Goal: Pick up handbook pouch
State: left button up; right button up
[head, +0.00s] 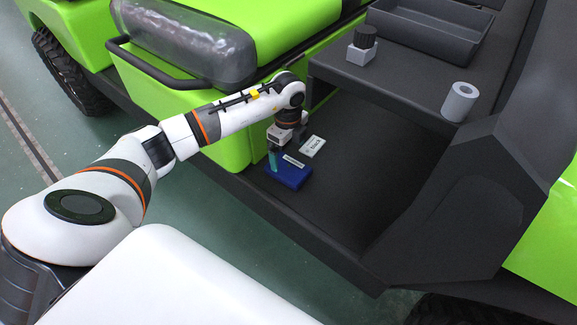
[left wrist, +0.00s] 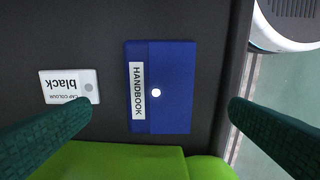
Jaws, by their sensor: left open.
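The handbook pouch (head: 291,173) is a flat blue rectangle lying on the dark cart floor, near its outer edge. In the left wrist view the pouch (left wrist: 172,87) shows a white label reading HANDBOOK and a round light spot. My left gripper (head: 273,158) is over the pouch's left side in the head view, pointing down. Its two green fingers (left wrist: 160,132) stand wide apart in the left wrist view, one on each side of the pouch, with nothing between them in grip. Whether the fingertips touch the pouch cannot be told. My right gripper is not in view.
A black-knobbed grey block (head: 361,46), a grey cylinder (head: 459,101) and a dark tray (head: 425,42) are on the raised shelf. Green bodywork (head: 228,128) borders the floor.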

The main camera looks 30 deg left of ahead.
aim_at(288, 167)
pick_arm(q)
notch_tip(288, 167, down, 6)
jog(key=shift+f+b, duration=0.25)
jog(key=shift+b, duration=0.5)
jog(key=shift+r, duration=0.1)
jog(key=c, duration=1.1)
